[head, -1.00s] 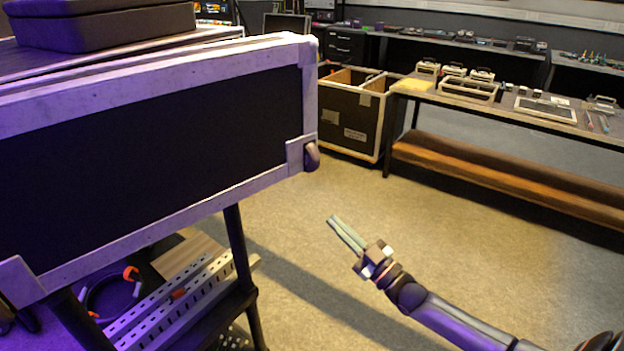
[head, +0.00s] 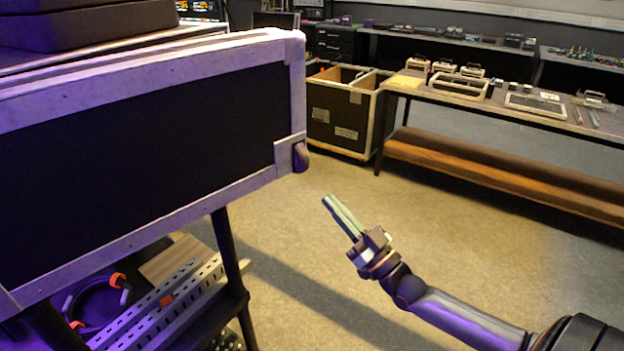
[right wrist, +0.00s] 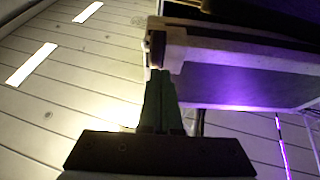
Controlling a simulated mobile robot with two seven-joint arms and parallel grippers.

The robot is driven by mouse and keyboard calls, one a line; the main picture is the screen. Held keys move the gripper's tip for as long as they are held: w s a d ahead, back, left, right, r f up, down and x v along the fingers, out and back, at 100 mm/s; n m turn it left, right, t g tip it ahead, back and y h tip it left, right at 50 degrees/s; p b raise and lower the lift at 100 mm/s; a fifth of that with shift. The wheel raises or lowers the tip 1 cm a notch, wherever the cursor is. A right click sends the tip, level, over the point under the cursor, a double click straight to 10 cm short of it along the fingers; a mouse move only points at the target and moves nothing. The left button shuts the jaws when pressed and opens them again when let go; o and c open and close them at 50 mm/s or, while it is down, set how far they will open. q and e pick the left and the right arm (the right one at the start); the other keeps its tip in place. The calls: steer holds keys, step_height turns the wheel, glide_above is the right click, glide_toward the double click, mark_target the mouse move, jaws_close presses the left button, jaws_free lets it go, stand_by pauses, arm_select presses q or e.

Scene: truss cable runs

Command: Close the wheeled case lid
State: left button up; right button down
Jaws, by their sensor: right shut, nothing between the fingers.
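The wheeled case (head: 150,150) fills the left of the head view as a large black panel with pale edging. It has a rounded fitting at its near right corner, and stands over a dark-legged stand. I cannot tell which part of it is the lid. My right gripper (head: 333,203) is shut and empty, in front of the floor, to the right of and lower in the picture than that corner. In the right wrist view its green fingers (right wrist: 161,95) point up toward a pale-edged case corner (right wrist: 168,48); contact cannot be told. My left gripper is out of view.
A dark box (head: 95,25) rests on a surface behind the panel. Perforated rails (head: 165,305) and a cable lie on the stand's lower shelf. An open black crate (head: 340,125) and a long workbench (head: 480,105) stand behind. The floor between is clear.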

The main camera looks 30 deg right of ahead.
mark_target(303, 171)
steer(key=x, duration=0.7)
steer(key=shift+w+p, duration=0.15)
steer(key=shift+p, duration=0.2)
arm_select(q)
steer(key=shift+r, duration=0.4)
